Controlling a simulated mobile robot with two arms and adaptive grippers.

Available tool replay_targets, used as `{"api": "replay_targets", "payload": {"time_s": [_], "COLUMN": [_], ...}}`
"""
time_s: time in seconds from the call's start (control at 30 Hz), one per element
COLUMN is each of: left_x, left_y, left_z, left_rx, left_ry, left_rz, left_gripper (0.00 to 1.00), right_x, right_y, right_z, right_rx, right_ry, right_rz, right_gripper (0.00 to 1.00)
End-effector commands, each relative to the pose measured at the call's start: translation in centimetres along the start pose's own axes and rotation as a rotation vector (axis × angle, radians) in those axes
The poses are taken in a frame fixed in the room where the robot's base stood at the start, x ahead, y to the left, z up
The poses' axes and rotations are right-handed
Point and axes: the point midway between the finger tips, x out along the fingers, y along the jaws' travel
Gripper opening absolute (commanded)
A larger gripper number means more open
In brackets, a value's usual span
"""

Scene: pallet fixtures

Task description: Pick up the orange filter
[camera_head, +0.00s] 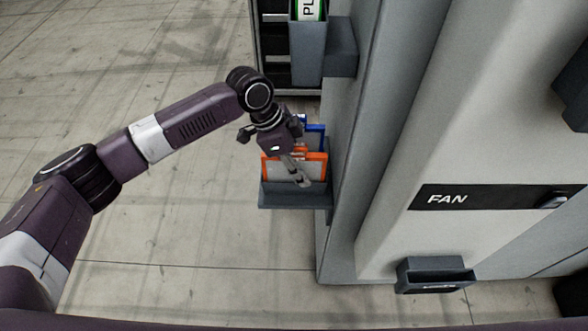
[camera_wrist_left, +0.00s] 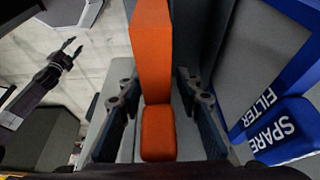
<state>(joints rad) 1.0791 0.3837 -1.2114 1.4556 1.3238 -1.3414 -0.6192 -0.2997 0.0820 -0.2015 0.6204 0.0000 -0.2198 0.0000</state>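The orange filter (camera_head: 316,156) stands upright in a grey holder (camera_head: 290,200) on the cabinet's side in the head view. My left gripper (camera_head: 299,174) reaches down over its front face. In the left wrist view, the filter's orange edge (camera_wrist_left: 152,50) runs between the two fingers of my left gripper (camera_wrist_left: 156,90). The fingers are apart, with a narrow gap on each side of the edge. My right gripper (camera_wrist_left: 73,48) shows in the left wrist view, at left, with its fingers apart and empty.
A blue "SPARE FILTER" (camera_wrist_left: 268,125) stands right beside the orange one; its blue frame also shows in the head view (camera_head: 317,131). The cabinet wall (camera_head: 345,190) is close on the right. A grey bin (camera_head: 308,55) is farther back. Open floor lies left.

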Motion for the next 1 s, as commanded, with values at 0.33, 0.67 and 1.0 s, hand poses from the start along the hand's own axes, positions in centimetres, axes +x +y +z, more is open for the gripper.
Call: {"api": "replay_targets", "payload": {"time_s": [0.33,0.67,1.0], "left_x": [0.0,-0.1,-2.0], "left_y": [0.0,0.0,0.0], "left_z": [0.0,0.0,-0.9], "left_rx": [0.000,0.000,0.003], "left_ry": [0.000,0.001,0.002], "left_rz": [0.001,0.000,-0.001], "left_gripper": [0.02,0.00,0.00], "right_x": [0.0,0.0,0.6], "right_y": [0.1,0.1,-0.3], "right_z": [0.0,0.0,0.0], "right_rx": [0.001,0.002,0.004], "right_ry": [-0.001,-0.001,0.000], "right_rz": [0.002,0.001,-0.003], "right_gripper": [0.33,0.33,0.33]}}
